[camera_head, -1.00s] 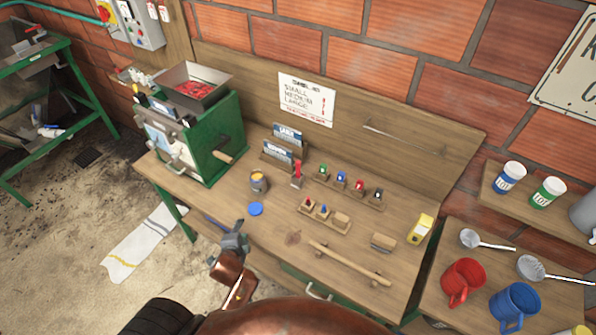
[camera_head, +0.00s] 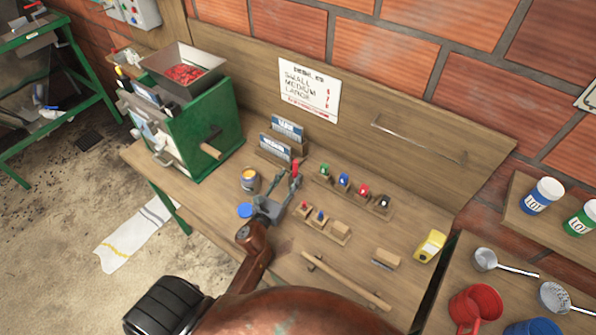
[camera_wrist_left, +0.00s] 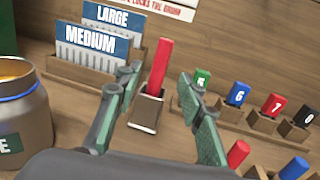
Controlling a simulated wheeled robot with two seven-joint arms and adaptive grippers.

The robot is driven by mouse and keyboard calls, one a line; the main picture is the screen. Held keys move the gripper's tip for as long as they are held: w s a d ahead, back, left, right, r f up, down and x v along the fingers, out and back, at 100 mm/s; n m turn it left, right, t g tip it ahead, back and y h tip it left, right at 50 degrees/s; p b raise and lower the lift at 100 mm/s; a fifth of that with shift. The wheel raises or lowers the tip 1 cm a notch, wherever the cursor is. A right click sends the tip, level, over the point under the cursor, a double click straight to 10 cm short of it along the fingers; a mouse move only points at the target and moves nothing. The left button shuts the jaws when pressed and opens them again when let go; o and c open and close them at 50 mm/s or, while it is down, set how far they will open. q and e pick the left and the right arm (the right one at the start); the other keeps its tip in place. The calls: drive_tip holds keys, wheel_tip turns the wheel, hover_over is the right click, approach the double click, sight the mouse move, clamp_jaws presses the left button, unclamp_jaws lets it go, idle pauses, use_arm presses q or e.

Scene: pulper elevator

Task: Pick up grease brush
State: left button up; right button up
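In the head view the red handle (camera_head: 296,167) shows just beyond the fingers. My left gripper (camera_head: 279,187) is open and empty over the bench. In the left wrist view its two fingers (camera_wrist_left: 160,76) appear on either side of the handle, apart from it. A grease can (camera_head: 250,180) stands left of the gripper, with a blue lid (camera_head: 245,210) near it. My right gripper is not in view.
Size cards in a wooden rack (camera_head: 274,155) stand behind the can. A row of numbered coloured pieces (camera_head: 352,190) is to the right. A green machine (camera_head: 205,130) fills the bench's left end. A wooden stick (camera_head: 346,280) lies near the front edge.

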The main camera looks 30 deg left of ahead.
sight(294, 171)
use_arm(q)
drive_tip(key=shift+w+a, duration=0.15)
drive_tip(key=shift+w, duration=0.75)
drive_tip(key=w, duration=0.2)
drive_tip(key=w+p, duration=0.1)
drive_tip(key=w, duration=0.1)
drive_tip(key=shift+a+f, duration=0.1)
drive_tip(key=shift+f, duration=0.1)
drive_tip(key=c, duration=0.7)
clamp_jaws()
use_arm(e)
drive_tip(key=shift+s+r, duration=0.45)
